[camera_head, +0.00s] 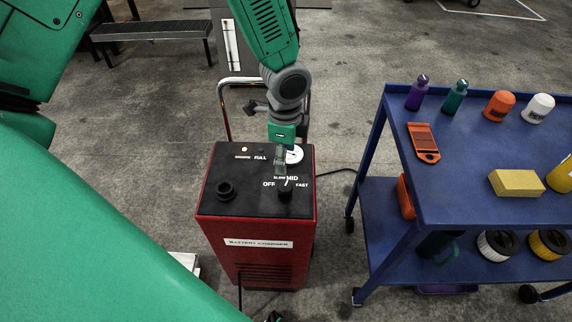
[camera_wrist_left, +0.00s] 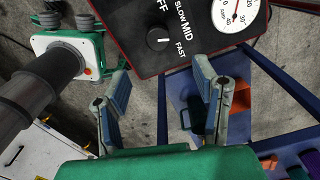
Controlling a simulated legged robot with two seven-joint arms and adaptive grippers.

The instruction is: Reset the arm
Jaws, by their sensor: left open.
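My left gripper (camera_head: 281,160) hangs from a green and grey arm above the back part of the red battery charger (camera_head: 218,250) in the head view. In the left wrist view its two fingers (camera_wrist_left: 162,76) stand wide apart with nothing between them. The charger's black knob (camera_head: 285,191) is free of the fingers, and it also shows beyond them in the left wrist view (camera_wrist_left: 158,38). The round white gauge (camera_head: 294,155) is partly covered by the gripper in the head view. It shows cut off at the top edge of the wrist view (camera_wrist_left: 240,16). My right gripper is out of view.
A blue two-shelf cart (camera_head: 465,205) stands to the right, with bottles, an orange tool (camera_head: 423,142) and a yellow block (camera_head: 516,183). A black cable (camera_head: 338,171) runs between charger and cart. A metal handle (camera_head: 223,100) rises behind the charger. A bench (camera_head: 150,30) stands at the back left.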

